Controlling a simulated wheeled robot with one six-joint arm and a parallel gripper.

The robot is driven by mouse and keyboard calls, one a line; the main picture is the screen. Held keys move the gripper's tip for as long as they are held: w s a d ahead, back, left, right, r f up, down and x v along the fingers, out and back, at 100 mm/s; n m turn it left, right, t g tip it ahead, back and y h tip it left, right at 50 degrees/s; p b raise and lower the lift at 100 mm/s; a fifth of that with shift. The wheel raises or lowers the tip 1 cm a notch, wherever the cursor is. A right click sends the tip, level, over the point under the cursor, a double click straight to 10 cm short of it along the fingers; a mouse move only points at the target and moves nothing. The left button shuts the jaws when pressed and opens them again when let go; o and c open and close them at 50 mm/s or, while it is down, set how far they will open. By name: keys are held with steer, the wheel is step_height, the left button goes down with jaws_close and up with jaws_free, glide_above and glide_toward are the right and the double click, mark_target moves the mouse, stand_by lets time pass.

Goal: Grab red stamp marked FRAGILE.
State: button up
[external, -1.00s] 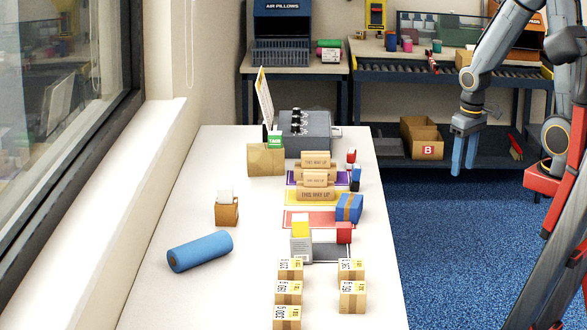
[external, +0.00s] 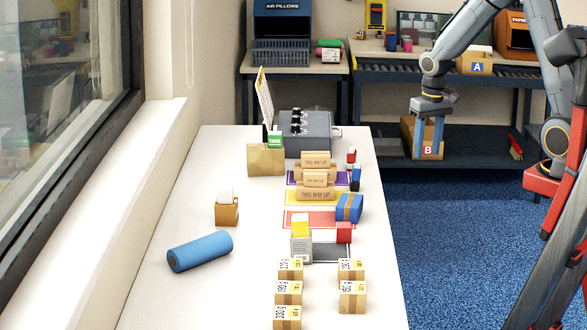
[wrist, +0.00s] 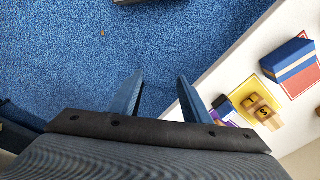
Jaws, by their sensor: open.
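No FRAGILE marking is readable. Two red items show in the external view: a small red and white piece (external: 351,156) near the table's far right edge, and a red block (external: 344,232) by the grey mat; I cannot tell which is the stamp. My gripper (external: 427,150) is open and empty, pointing down over the floor to the right of the table. In the wrist view the open fingers (wrist: 159,88) have blue floor between them, with the table edge just to their right. Neither red item is clearly visible there.
The white table (external: 190,295) holds wooden THIS WAY UP blocks (external: 314,195), a blue box (external: 349,208), a blue roll (external: 200,251), a grey machine (external: 315,135) and several small labelled cartons (external: 352,296). A yellow mat (wrist: 240,93) shows in the wrist view. Carton B (external: 408,128) stands on a back shelf.

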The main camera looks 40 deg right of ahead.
mark_target(351, 151)
steer(key=w+a+m, duration=0.1)
steer(key=w+m, duration=0.1)
steer(key=w, duration=0.6)
steer(key=w+a+m, duration=0.2)
steer(key=w+m, duration=0.1)
steer(key=w, duration=0.5)
steer(key=w+a+m, duration=0.2)
steer(key=w, duration=0.7)
steer(key=shift+f+m+g+b, duration=0.3)
steer(key=shift+m+g+b, duration=0.05)
steer(key=shift+m+g, duration=0.05)
steer(key=shift+w+f, duration=0.1)
steer(key=shift+w, duration=0.05)
steer(key=shift+w+d+f+p, duration=0.1)
steer(key=shift+f+p, duration=0.7)
steer(key=shift+f, duration=1.1)
steer(key=shift+d+f+p, duration=0.1)
steer(key=shift+f+p, duration=0.65)
steer(key=shift+f, duration=1.1)
jaws_close()
